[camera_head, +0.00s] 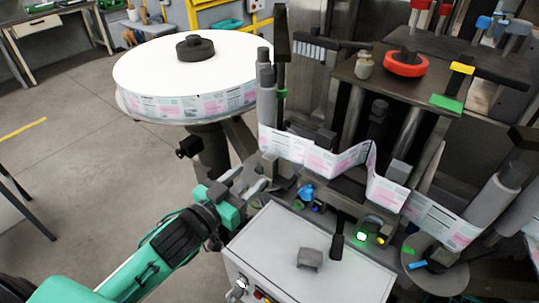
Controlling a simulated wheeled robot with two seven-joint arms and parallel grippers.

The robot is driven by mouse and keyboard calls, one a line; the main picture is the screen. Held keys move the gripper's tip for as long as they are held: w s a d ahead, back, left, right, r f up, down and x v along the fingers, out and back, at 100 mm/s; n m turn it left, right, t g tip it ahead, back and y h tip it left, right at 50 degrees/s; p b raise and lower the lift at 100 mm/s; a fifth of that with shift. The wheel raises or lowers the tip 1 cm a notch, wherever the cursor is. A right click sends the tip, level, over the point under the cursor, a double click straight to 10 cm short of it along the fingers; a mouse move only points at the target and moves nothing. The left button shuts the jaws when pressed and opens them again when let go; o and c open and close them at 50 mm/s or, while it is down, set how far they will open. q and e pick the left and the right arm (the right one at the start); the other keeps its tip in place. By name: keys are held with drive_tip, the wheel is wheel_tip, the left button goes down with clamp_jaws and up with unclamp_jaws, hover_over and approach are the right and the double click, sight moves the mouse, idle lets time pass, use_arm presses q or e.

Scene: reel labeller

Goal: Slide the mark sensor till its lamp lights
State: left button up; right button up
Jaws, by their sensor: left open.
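My left gripper (252,184) is open, with its grey fingers in front of the machine, just above the back left edge of the white cabinet. Its fingertips are close to a grey block (275,168) below the label web; I cannot tell whether they touch. The printed label web (335,160) runs in folds across the machine. A green lamp (362,236) glows below the web, beside an amber spot (381,240). I cannot tell for sure which part is the mark sensor, or whether the green lamp belongs to it. My right gripper is out of view.
A large white reel (195,65) stands at the back left. The white cabinet (290,265) has a grey block (310,259) on top and buttons on its front. Grey rollers (495,195) stand at the right. The floor (80,170) at left is mostly clear.

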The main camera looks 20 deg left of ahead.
sight(267, 161)
use_arm(q)
drive_tip(key=p+x, duration=0.2)
drive_tip(key=x, duration=0.6)
drive_tip(key=shift+w+d+p, duration=0.25)
drive_tip(key=shift+w+p, duration=0.15)
drive_tip(key=shift+w, duration=0.2)
drive_tip(key=shift+c, duration=0.2)
drive_tip(key=c, duration=1.1)
clamp_jaws()
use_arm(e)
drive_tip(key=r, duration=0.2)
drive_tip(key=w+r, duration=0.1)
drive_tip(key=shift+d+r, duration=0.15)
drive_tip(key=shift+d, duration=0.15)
